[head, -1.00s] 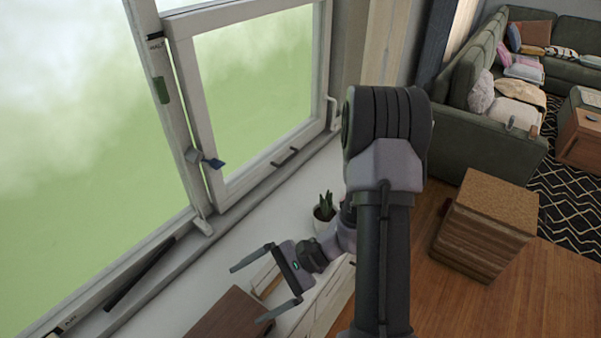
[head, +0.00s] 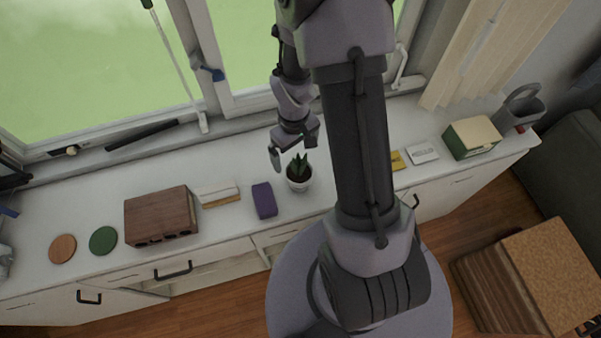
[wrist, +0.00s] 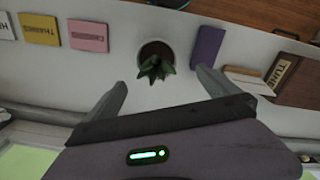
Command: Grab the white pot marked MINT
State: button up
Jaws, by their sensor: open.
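A white pot (head: 298,183) with dark soil and a spiky green plant stands on the white counter, just below my gripper in the head view. No marking on it is readable. In the wrist view the pot (wrist: 140,52) lies ahead of the fingers, between their lines, with the plant leaning toward me. My gripper (head: 295,154) is open and empty, and its fingers also show in the wrist view (wrist: 158,88). The fingers appear apart from the pot.
On the white counter (head: 345,115), a purple block (head: 264,200) stands left of the pot, then a white-and-tan block (head: 217,195) and a brown wooden box (head: 160,215). Yellow (wrist: 40,30) and pink (wrist: 88,35) labelled cards lie on the pot's other side. Window frames border the back.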

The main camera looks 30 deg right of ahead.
aim_at(299, 170)
jog(key=f, duration=0.9)
jog(key=shift+s+d+f+b, duration=0.25)
jog(key=shift+s+d+b, duration=0.1)
jog(key=shift+s, duration=0.05)
jog(key=c, duration=2)
jog(key=shift+r, duration=0.1)
jog(key=shift+r, duration=0.1)
